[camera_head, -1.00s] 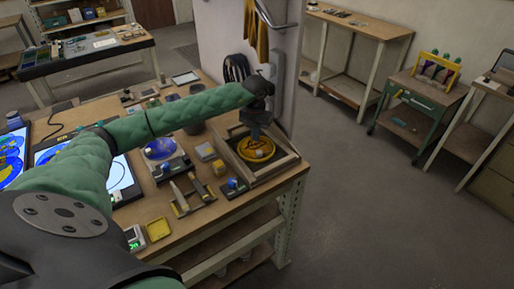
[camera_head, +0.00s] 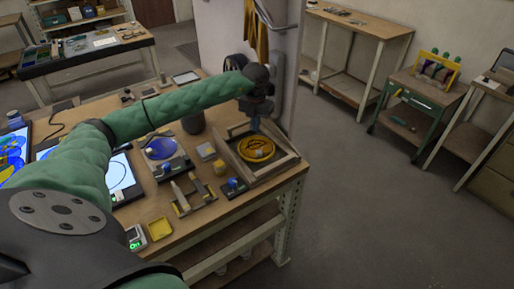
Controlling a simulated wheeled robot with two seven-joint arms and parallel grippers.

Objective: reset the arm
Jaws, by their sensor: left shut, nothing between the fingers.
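My left arm, in a green sleeve, reaches in the head view from the lower left across the workbench (camera_head: 218,213). My left gripper (camera_head: 256,122) hangs down at the back edge of a wooden tray (camera_head: 284,163). It is shut and empty. A round yellow piece (camera_head: 256,149) lies in the tray, below and just in front of the gripper; whether the fingers touch anything there is hard to tell. My right gripper is out of view.
The bench holds a blue dish (camera_head: 160,147), a small rack (camera_head: 192,197), a yellow tray (camera_head: 160,229) and lit screens (camera_head: 122,180) at the left. A wall column stands close behind the gripper. Open floor (camera_head: 370,215) lies to the right.

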